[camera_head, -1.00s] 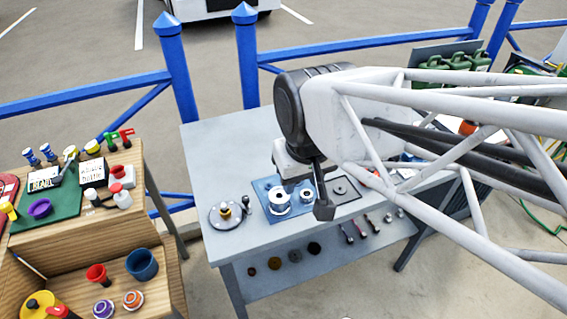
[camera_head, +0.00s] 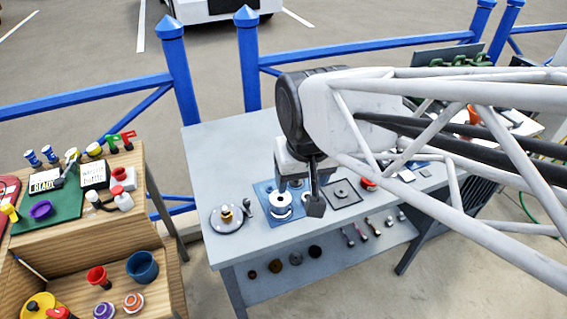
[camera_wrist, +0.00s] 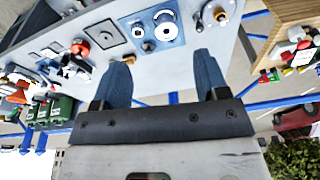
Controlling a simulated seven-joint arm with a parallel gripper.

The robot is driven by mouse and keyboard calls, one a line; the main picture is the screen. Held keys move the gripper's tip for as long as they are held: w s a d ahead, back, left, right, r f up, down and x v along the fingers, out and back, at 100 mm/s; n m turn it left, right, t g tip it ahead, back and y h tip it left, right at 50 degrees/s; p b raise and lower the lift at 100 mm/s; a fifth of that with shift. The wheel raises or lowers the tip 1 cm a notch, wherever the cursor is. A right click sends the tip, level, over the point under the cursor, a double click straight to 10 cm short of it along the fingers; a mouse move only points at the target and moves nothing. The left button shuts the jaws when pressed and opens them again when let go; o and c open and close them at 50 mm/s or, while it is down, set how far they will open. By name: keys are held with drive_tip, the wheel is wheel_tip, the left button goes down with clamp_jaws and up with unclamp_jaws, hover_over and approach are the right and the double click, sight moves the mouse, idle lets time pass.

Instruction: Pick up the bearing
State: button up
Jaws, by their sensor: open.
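A silver round part (camera_head: 281,203), which looks like the bearing, sits on the blue mat (camera_head: 266,189) on the grey workbench. In the wrist view it shows as a bright ring-like part (camera_wrist: 166,31) on the mat, with a smaller round part (camera_wrist: 138,31) beside it. I cannot tell for sure which of them is the bearing. My gripper (camera_head: 299,197) is above the bench by the mat, fingers pointing down. In the wrist view its two fingers (camera_wrist: 162,62) are apart, with nothing between them. In the head view the gripper partly hides the mat.
A round plate with a brass centre (camera_head: 227,217) stands left of the mat. A dark-edged square plate (camera_head: 341,194) lies to its right, near a red-orange part (camera_head: 368,184). The bench's back left is clear.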

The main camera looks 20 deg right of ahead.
drive_tip(key=w+d+f+m, duration=0.3)
drive_tip(key=w+f+m, duration=0.1)
drive_tip(key=f+m, duration=0.1)
drive_tip(key=w+d+f+m+g+y, duration=0.1)
drive_tip(key=w+d+f+m, duration=0.3)
drive_tip(key=w+f+m, duration=0.1)
drive_tip(key=w+d+f+m+g, duration=0.1)
drive_tip(key=w+d+f+m, duration=0.3)
drive_tip(key=f+m, duration=0.2)
drive_tip(key=shift+w+f, duration=0.35)
drive_tip(key=shift+f, duration=0.1)
drive_tip(key=shift+a+f, duration=0.2)
drive_tip(key=shift+f, duration=1)
drive_tip(key=shift+f, duration=0.1)
drive_tip(key=shift+w+a+f, duration=0.15)
drive_tip(key=shift+f, duration=1.1)
drive_tip(key=shift+w+a+f, duration=0.15)
drive_tip(key=shift+f, duration=1.05)
drive_tip(key=shift+c, duration=0.4)
